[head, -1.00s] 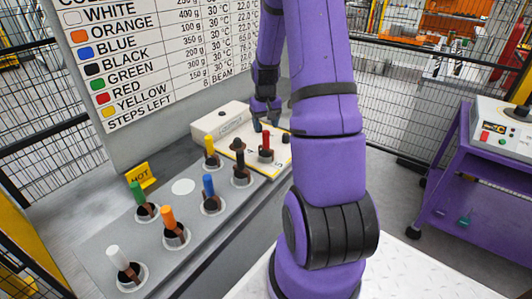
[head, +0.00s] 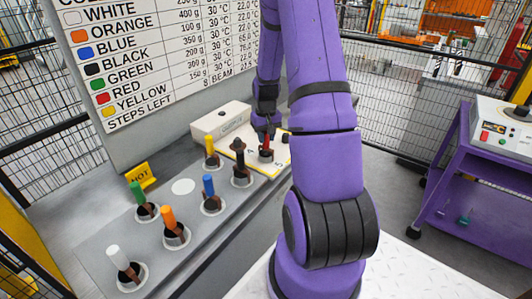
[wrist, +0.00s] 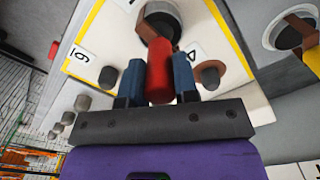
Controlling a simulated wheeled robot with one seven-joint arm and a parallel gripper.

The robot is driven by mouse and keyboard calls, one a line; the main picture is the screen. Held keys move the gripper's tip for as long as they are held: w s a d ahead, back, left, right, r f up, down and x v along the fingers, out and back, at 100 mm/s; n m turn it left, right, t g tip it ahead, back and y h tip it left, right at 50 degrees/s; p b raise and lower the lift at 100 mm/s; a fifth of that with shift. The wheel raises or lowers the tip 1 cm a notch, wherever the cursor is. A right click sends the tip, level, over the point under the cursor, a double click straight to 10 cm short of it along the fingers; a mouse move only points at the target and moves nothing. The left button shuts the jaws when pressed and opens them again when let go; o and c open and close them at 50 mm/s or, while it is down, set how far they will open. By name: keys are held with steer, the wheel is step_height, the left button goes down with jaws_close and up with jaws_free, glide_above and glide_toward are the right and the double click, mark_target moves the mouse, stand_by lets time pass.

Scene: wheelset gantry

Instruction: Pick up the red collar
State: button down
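The red collar (head: 266,153) stands upright at the scale's pale plate, its red handle above a brown and dark base. In the wrist view its red handle (wrist: 160,78) lies between the two blue-grey fingers, with its brown clamp and grey ring beyond. My gripper (head: 266,134) is down over the handle from above. In the wrist view the fingers (wrist: 159,80) lie close against both sides of the handle, with almost no gap. The collar still rests on the plate. The fingers partly hide the handle in the head view.
A black-handled collar (head: 240,165) and a yellow-handled one (head: 211,152) stand close by on the left. Blue (head: 209,190), orange (head: 171,225), green (head: 140,198) and white (head: 122,262) ones stand in the grey bench. The sign board (head: 160,110) rises behind.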

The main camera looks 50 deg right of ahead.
steer(key=shift+r, duration=0.15)
step_height(320, 180, up, 15)
stand_by(1.4)
stand_by(1.0)
